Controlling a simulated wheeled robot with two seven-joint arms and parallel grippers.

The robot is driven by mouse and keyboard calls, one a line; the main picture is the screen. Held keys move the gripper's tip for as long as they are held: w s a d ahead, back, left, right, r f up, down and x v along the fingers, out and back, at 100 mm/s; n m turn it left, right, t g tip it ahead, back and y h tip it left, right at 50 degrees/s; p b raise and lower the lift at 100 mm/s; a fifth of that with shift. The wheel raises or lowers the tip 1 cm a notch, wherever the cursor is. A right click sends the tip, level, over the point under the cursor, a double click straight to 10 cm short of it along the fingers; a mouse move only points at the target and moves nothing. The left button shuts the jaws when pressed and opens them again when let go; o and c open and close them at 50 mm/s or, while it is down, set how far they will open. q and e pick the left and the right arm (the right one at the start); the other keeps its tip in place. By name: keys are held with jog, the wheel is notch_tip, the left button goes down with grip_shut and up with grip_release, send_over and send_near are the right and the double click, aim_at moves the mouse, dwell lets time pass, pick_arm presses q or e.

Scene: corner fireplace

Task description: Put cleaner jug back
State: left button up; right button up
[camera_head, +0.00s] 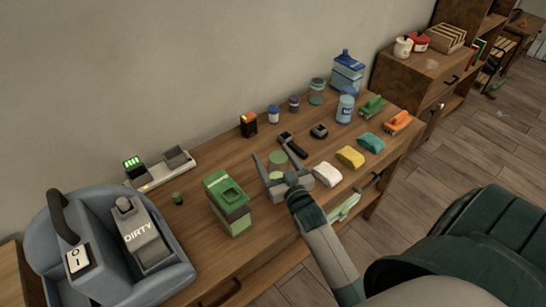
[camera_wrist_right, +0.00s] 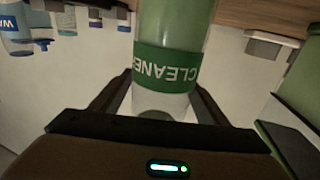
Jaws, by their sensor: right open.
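The cleaner jug (camera_head: 278,161), clear with green contents, stands on the wooden table in the head view. In the right wrist view the jug (camera_wrist_right: 165,65) fills the middle, appears upside down and has a green band reading CLEANER. My right gripper (camera_head: 270,150) is open, with its fingers on either side of the jug. Whether a finger touches it cannot be told. My left gripper is not in view.
A green box (camera_head: 229,204) stands left of the jug, and a black-handled tool (camera_head: 292,145) lies just behind it. White (camera_head: 327,174) and yellow (camera_head: 350,157) sponges lie to its right. A grey-blue machine (camera_head: 175,268) with a DIRTY tank fills the table's left end.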

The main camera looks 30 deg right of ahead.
aim_at(281, 171)
jog(key=shift+s+a, duration=0.1)
jog(key=shift+s, duration=0.3)
jog(key=s, duration=0.1)
jog(key=s+b, duration=0.1)
jog(key=s, duration=0.1)
jog(key=s+a, duration=0.1)
jog(key=s, duration=0.1)
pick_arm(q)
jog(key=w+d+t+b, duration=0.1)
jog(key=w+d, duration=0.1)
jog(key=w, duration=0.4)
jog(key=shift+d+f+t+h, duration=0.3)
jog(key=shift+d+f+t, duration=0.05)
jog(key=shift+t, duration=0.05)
pick_arm(e)
jog(key=s+a, duration=0.1)
jog(key=s, duration=0.5)
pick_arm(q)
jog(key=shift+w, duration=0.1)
pick_arm(e)
jog(key=shift+r, duration=0.1)
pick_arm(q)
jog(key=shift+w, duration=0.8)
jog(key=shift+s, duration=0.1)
